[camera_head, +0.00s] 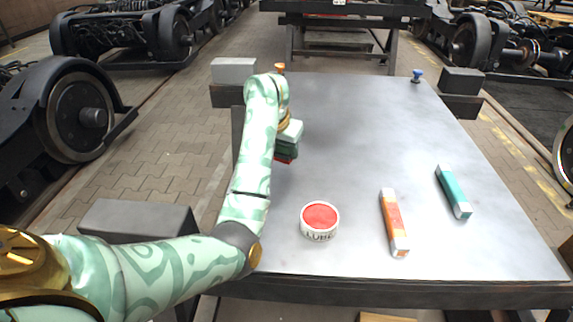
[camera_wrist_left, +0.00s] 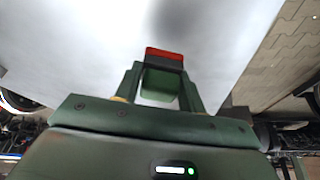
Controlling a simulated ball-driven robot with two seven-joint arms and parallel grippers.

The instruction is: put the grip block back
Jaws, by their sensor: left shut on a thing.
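My left gripper (camera_head: 287,150) is over the left part of the grey table, its fingers partly hidden by my own arm in the head view. It is shut on a small block with a red end (camera_head: 283,159), which I take for the grip block. In the left wrist view the block's red edge and dark side (camera_wrist_left: 165,54) show just beyond the fingers of the left gripper (camera_wrist_left: 163,80). I cannot tell whether the block touches the table. My right gripper is in neither view.
On the grey table (camera_head: 360,130) stand a round tin with a red lid (camera_head: 320,219), an orange-and-white box (camera_head: 394,222) and a teal box (camera_head: 454,191). A blue-topped peg (camera_head: 416,76) and an orange-topped peg (camera_head: 279,67) stand at the far edge. The table's middle is clear.

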